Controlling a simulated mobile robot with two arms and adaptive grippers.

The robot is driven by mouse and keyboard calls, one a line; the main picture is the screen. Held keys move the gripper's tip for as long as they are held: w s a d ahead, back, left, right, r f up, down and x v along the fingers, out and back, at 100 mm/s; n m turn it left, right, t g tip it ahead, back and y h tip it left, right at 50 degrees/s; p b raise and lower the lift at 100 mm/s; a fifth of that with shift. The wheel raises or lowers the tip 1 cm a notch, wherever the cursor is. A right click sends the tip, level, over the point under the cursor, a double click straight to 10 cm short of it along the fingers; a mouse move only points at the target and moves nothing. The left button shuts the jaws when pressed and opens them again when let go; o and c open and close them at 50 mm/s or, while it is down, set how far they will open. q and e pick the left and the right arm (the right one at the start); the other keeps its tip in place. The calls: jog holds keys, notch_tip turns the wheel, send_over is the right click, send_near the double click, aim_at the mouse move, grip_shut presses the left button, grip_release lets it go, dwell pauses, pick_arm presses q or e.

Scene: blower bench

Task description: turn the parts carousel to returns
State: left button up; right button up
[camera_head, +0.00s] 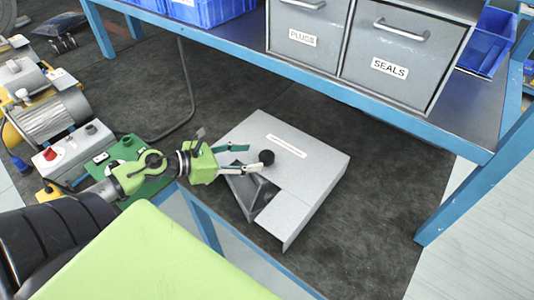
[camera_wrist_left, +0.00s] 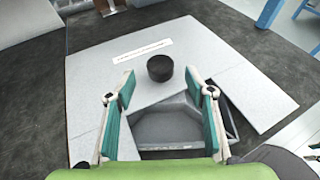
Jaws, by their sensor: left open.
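The parts carousel (camera_head: 307,178) is a flat grey housing on the dark mat, with a black knob (camera_head: 266,157) and a white label strip (camera_head: 287,146) on top. The label is too small to read. An opening in the top shows a grey, angular compartment, which also shows in the left wrist view (camera_wrist_left: 168,128). My left gripper (camera_head: 254,158) is open over the carousel, its fingers pointing toward the knob. In the left wrist view the knob (camera_wrist_left: 160,68) stands just beyond and between the fingertips (camera_wrist_left: 161,82); contact cannot be told. My right gripper is not in view.
A blue-framed bench shelf with grey drawers marked PLUGS (camera_head: 307,40) and SEALS (camera_head: 395,70) stands behind the carousel. Blue bins (camera_head: 487,45) sit at the right. A motor unit (camera_head: 50,117) and a green board (camera_head: 128,150) lie left. Dark mat right of the carousel is clear.

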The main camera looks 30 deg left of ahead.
aim_at(264, 156)
pick_arm(q)
jog(key=shift+p+x, duration=0.6)
jog(key=shift+x, duration=2.85)
grip_shut()
